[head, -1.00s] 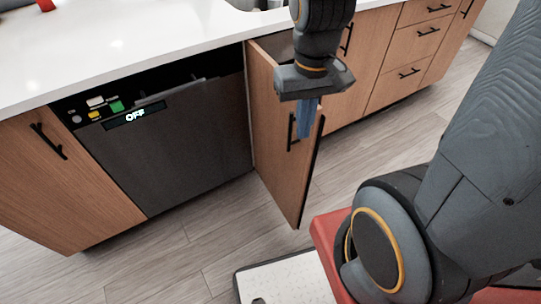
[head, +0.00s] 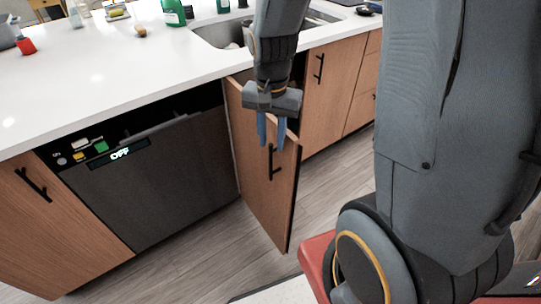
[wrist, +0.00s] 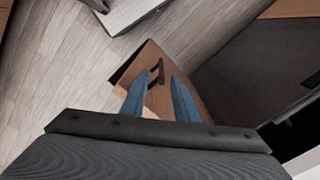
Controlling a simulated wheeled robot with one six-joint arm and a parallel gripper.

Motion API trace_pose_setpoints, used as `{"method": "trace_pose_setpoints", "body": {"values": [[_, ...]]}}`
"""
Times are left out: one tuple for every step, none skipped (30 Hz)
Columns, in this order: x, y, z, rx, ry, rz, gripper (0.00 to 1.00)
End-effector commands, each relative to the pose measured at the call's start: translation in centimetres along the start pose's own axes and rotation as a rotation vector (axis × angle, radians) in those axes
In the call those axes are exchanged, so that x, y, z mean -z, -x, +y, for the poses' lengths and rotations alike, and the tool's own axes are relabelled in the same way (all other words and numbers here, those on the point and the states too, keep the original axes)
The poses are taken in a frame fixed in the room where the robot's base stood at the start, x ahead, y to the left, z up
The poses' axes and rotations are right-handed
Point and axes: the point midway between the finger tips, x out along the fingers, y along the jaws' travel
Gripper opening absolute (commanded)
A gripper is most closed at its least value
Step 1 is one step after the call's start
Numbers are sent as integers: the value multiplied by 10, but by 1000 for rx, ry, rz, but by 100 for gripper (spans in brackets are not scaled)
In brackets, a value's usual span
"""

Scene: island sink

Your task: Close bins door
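The wooden bins door (head: 262,175) stands swung out from the counter, to the right of the dishwasher. Its black bar handle (head: 273,162) is on the face towards the head camera. My gripper (head: 271,132) points down at the upper part of the door, above the handle. Its two blue fingers are apart with nothing held between them. In the wrist view the door (wrist: 190,98) and its handle (wrist: 156,73) show beyond the fingers. I cannot tell whether a finger touches the door. The cabinet opening behind the door is mostly hidden.
The dishwasher (head: 155,180), marked OFF, is shut on the left. A white counter (head: 130,80) with a sink (head: 222,35) runs above. Several bottles and small items stand at the back. More cabinets (head: 330,95) are on the right. The floor (head: 190,255) before the dishwasher is clear.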

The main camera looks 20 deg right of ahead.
Motion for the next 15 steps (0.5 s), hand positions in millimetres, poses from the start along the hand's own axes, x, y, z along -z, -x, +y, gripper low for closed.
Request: {"method": "trace_pose_setpoints", "body": {"values": [[2, -2, -2, -3, -32, -3, 28], [4, -3, -2, -3, -46, -4, 28], [5, -4, -3, -4, -62, -4, 28], [5, -5, -4, -4, -69, -4, 28], [6, -7, -4, -4, -74, -5, 28], [6, -10, -4, -5, -77, -5, 28], [6, -12, -4, -5, -78, -6, 28], [5, -15, -4, -6, -77, -6, 28], [5, -20, -4, -6, -77, -7, 28], [5, -24, -4, -6, -76, -7, 28], [5, -29, -3, -7, -76, -8, 28], [4, -35, -3, -7, -76, -8, 28], [4, -39, -3, -7, -75, -8, 28], [4, -44, -3, -7, -75, -8, 28], [4, -50, -3, -7, -75, -8, 28]]}}
